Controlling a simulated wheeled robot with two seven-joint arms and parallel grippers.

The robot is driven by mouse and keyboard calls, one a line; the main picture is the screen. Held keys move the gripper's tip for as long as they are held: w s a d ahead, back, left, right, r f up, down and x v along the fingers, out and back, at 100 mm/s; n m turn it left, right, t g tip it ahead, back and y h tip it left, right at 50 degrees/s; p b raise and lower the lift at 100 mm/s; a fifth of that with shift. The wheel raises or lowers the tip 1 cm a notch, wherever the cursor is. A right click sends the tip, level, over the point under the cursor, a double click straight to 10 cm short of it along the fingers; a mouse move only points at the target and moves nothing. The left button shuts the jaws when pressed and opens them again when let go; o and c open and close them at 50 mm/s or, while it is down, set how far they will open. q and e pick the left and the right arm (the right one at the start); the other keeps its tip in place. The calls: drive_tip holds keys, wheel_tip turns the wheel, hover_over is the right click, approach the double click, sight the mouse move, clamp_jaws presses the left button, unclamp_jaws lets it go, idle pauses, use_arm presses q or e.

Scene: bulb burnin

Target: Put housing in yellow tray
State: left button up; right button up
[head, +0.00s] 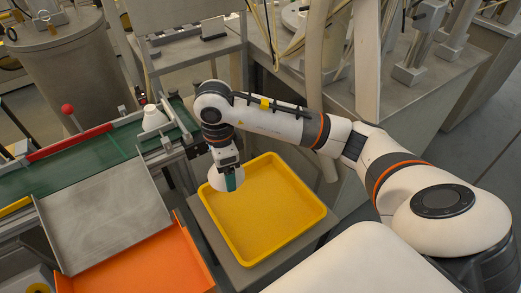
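The yellow tray (275,207) rests on a grey stand in the middle of the head view, and its visible floor is empty. My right gripper (231,181) points down over the tray's left rim, with a teal fingertip showing. A white housing (216,179) is at the fingertips, and the gripper appears shut on it. The housing overlaps the tray's left corner in the picture; I cannot tell its height above the tray. Another white, cone-shaped housing (154,118) stands at the right end of the green conveyor. My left gripper is not in view.
An orange tray (150,262) and a bare grey metal plate (103,215) lie left of the yellow tray. The green conveyor (75,166) has a red-knobbed lever (68,110) behind it. A metal workbench with pipes stands behind my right arm.

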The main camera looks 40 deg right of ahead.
wheel_tip(320, 180, down, 9)
drive_tip(key=w+d+m+b, duration=0.25)
drive_tip(key=m+b, duration=0.25)
drive_tip(key=m, duration=0.8)
drive_tip(key=b, duration=0.2)
approach(233, 204)
wheel_tip(233, 204, down, 6)
drive_tip(key=shift+r, duration=0.1)
drive_tip(key=shift+f, duration=0.25)
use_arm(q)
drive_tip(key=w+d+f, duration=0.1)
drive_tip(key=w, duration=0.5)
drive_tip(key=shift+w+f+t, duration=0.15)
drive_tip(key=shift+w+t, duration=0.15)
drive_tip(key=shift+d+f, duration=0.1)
use_arm(e)
drive_tip(key=shift+f, duration=0.1)
drive_tip(key=o, duration=1)
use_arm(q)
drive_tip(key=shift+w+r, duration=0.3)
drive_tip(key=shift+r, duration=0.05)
